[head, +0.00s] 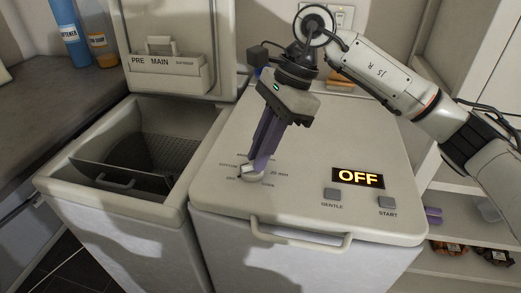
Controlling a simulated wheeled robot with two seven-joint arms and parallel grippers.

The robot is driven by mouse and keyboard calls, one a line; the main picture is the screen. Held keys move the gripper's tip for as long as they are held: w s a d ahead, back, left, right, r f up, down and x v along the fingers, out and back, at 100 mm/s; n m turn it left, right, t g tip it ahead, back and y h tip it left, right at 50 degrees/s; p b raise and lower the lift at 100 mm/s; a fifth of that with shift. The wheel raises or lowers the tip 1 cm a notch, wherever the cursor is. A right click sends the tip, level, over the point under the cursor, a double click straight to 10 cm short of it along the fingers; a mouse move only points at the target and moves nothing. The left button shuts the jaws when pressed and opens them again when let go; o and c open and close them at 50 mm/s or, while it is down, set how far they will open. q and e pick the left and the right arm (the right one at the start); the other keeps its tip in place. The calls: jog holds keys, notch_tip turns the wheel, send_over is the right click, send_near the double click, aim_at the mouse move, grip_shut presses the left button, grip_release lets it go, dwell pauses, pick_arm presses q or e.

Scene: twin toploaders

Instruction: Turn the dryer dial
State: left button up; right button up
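The dryer (330,128) is the right-hand toploader, with its lid shut. Its dial (248,172) is a small pale knob near the front left of the top, with printed labels around it. A display (358,178) reads OFF in orange. My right gripper (257,165) points down at the dial with its purple fingers close together. The fingertips are at the knob, partly hiding it. I cannot tell whether they grip it or only touch it. My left gripper is not in view.
The GENTLE button (332,194) and START button (387,202) lie right of the dial. A handle (300,240) sticks out at the dryer's front edge. The washer (150,117) on the left stands open, its raised lid (175,30) holding a detergent drawer. Bottles (72,35) stand on the left counter.

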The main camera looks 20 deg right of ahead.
jog(key=o, duration=0.4)
jog(key=v, duration=1)
jog(key=shift+r, duration=0.15)
jog(key=shift+d, duration=0.15)
